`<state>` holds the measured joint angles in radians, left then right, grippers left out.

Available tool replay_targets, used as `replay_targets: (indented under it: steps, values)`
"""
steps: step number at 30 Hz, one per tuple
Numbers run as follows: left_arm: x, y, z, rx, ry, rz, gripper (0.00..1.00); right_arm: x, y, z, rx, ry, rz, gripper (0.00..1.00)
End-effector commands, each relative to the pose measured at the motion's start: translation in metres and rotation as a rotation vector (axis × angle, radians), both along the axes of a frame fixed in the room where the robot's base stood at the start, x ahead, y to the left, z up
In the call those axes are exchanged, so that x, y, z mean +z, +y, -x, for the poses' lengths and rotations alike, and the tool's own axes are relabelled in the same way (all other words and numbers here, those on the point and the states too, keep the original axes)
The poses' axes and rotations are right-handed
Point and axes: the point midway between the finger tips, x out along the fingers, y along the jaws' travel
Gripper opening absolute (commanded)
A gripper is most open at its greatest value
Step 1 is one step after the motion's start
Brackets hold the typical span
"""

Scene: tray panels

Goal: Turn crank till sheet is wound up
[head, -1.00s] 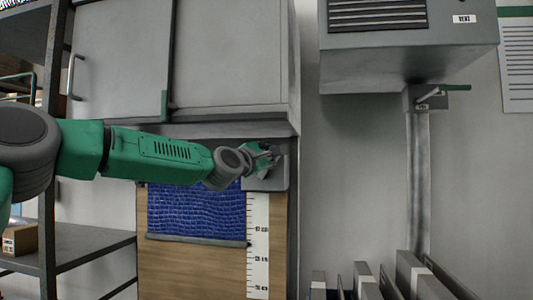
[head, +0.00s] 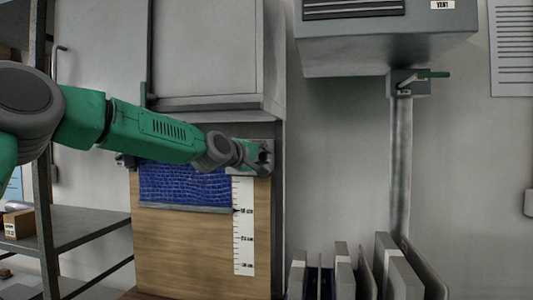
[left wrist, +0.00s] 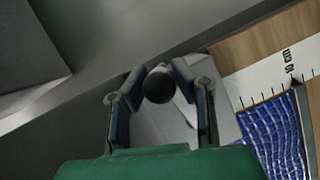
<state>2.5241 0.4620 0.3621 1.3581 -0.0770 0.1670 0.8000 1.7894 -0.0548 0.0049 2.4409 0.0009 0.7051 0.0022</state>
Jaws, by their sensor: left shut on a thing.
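The blue sheet (head: 185,186) hangs in front of a wooden board (head: 200,250), with a grey bar (head: 187,209) along its lower edge. The sheet also shows in the left wrist view (left wrist: 272,130). The bar's right end is close to the upper visible label of a white ruler strip (head: 243,250). A grey bracket (head: 264,158) sits at the sheet's upper right. My left gripper (head: 258,153) is there, shut on the crank's dark round knob (left wrist: 159,86), one finger on each side. My arm and gripper hide most of the crank and the roller. My right gripper is not in view.
A grey cabinet (head: 205,50) overhangs the board. A shelf rack (head: 85,228) is at left.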

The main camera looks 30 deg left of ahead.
Motion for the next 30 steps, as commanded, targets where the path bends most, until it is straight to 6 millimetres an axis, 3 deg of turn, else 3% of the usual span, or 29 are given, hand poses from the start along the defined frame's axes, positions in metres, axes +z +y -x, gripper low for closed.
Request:
replay_targets:
  steps: [20,21,23,30]
  values:
    - [-0.0008,0.0001,0.0001,0.002,0.007,-0.063,0.0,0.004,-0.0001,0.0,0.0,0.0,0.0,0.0]
    - [-0.0008,0.0002,0.0001,0.002,0.008,-0.062,0.25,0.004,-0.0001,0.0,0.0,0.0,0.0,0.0]
    - [-0.0009,0.0001,0.0,0.002,0.008,-0.062,0.45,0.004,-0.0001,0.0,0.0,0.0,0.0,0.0]
    - [-0.003,-0.0012,-0.0019,0.0,0.011,-0.062,0.45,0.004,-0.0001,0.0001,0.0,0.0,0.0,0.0]
